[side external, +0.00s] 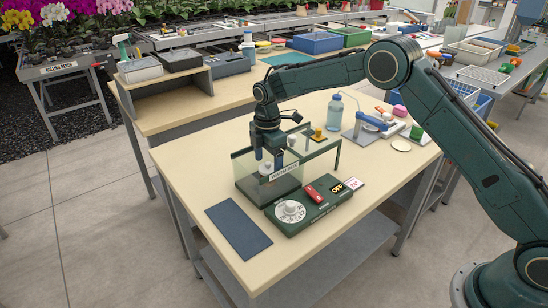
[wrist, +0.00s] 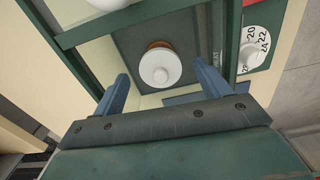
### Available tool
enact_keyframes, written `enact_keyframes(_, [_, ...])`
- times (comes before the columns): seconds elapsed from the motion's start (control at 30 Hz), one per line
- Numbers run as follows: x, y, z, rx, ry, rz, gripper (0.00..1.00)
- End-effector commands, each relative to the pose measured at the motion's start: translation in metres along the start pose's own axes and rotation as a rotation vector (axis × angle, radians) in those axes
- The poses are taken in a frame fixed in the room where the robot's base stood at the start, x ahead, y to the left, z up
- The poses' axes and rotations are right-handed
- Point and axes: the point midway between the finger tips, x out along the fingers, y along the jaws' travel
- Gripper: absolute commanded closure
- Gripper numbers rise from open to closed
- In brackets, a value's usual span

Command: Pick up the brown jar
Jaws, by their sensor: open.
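The brown jar (wrist: 160,68) shows in the wrist view from above, as a round white lid with a small knob and a sliver of brown body at its upper edge. It stands on a dark floor inside a glass-walled case with green edges (side external: 269,186). My gripper (wrist: 160,72) is open, with its blue fingers to the left and right of the lid in the picture. How far the fingertips are above the jar is unclear. In the side view my gripper (side external: 267,163) points down into the case, and the jar is mostly hidden there behind glass and fingers.
A green control box (side external: 310,205) with a white dial and red switch stands against the case's front. A raised glass shelf (side external: 312,145) behind holds a white-lidded item (side external: 292,140) and a yellow one. A dark mat (side external: 238,228) lies front left. The table's left side is clear.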

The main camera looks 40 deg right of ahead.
Motion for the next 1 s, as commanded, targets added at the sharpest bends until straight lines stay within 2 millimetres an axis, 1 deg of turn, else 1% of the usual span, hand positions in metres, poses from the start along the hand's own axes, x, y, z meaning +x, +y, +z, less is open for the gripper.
enact_keyframes(0.3, [0.036,-0.001,0.0,0.0,0.0,-0.003,0.25])
enact_keyframes(0.4, [0.043,-0.001,0.0,0.0,0.0,-0.002,0.25])
enact_keyframes(0.53, [0.047,-0.001,0.0,0.0,0.001,-0.001,0.25])
enact_keyframes(0.97, [0.046,-0.001,0.0,0.0,0.001,-0.001,0.25])
enact_keyframes(1.0, [0.046,-0.001,0.0,0.0,0.001,-0.001,0.28])
